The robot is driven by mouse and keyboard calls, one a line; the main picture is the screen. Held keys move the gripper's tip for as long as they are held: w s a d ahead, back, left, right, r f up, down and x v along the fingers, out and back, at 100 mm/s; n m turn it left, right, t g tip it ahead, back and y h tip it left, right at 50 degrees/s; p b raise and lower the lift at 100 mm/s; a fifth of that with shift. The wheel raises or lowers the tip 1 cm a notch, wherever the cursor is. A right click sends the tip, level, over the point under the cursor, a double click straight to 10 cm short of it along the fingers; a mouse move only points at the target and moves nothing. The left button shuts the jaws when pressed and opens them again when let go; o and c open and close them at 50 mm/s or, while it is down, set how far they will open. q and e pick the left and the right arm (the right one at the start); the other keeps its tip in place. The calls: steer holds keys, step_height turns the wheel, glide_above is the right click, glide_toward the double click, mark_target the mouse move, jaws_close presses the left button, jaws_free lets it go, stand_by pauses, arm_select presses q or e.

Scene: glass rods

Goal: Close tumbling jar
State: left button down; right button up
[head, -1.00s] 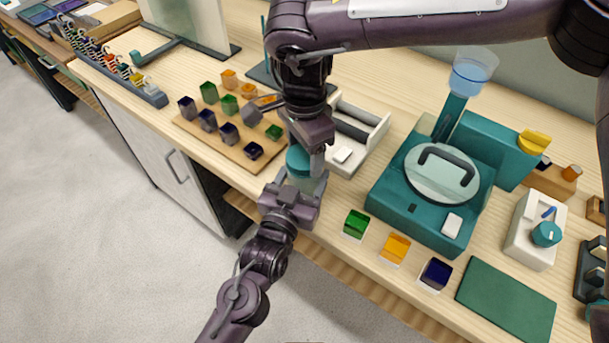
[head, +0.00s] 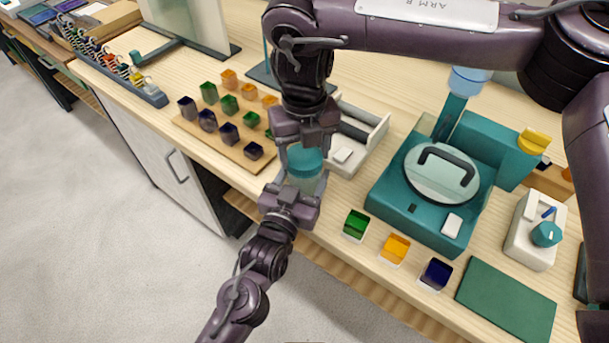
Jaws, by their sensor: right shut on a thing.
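The tumbling jar (head: 306,184) is a clear upright jar near the front edge of the bench, with a teal lid (head: 306,160) on its top. My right gripper (head: 306,148) reaches down from above and is shut on the lid, one finger on each side. My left gripper (head: 298,186) comes up from below, with its fingers around the clear jar body, and looks shut on it. The lower part of the jar is hidden by the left gripper. I cannot tell whether the lid is fully seated.
A teal machine with a round handled cover (head: 442,174) stands to the right. Green, orange and dark blue blocks (head: 396,248) lie before it. A wooden board of coloured cubes (head: 220,143) lies left, a white tray (head: 352,166) behind the jar. A dark green mat (head: 506,299) lies front right.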

steer(key=m, duration=1.4)
steer(key=shift+m, duration=0.4)
steer(key=o, duration=1.1)
steer(key=shift+r, duration=2.25)
steer(key=shift+c, duration=0.3)
